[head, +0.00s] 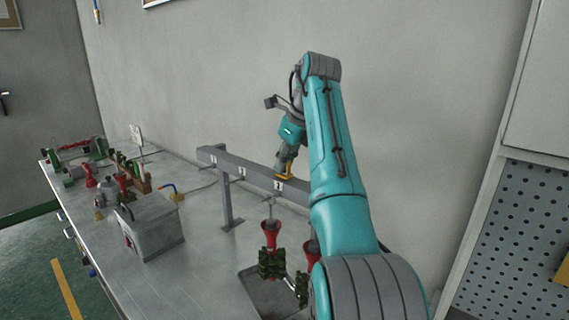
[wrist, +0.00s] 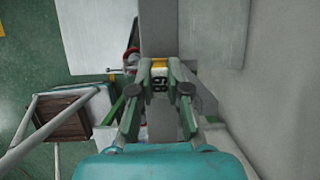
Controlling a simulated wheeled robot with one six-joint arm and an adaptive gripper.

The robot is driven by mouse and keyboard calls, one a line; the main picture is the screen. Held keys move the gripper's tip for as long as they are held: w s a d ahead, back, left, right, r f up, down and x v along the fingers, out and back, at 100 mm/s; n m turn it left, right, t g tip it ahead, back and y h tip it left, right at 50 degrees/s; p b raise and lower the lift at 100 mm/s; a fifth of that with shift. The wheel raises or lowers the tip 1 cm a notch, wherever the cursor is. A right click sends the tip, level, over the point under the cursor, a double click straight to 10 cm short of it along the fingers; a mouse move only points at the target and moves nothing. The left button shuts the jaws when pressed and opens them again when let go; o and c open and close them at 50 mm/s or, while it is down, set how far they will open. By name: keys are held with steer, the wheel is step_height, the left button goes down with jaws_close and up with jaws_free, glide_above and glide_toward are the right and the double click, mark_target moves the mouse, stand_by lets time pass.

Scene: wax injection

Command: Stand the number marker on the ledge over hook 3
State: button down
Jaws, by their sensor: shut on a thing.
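My gripper (head: 286,168) is shut on a small yellow number marker (head: 285,177), at the top of the grey rail (head: 259,174). In the wrist view the marker (wrist: 159,64) shows as a yellow piece between the fingertips (wrist: 158,76), with a white face bearing dark figures just nearer. I cannot tell whether the marker touches the ledge. The rail carries white number plates, one (head: 277,185) just below and left of the gripper, others (head: 241,172) further left. A red and green wax tree (head: 270,248) hangs below the rail, by that plate.
A grey metal box (head: 151,226) stands on the bench left of the rail post (head: 226,200). Several red and green pieces (head: 92,176) lie at the bench's far left. A dark tray (head: 262,290) is under the wax trees. The wall is close behind the rail.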

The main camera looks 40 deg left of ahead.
steer(key=shift+f, duration=0.3)
steer(key=c, duration=1.1)
jaws_free()
steer(key=shift+c, duration=0.2)
steer(key=v, duration=1.2)
steer(key=shift+r, duration=0.15)
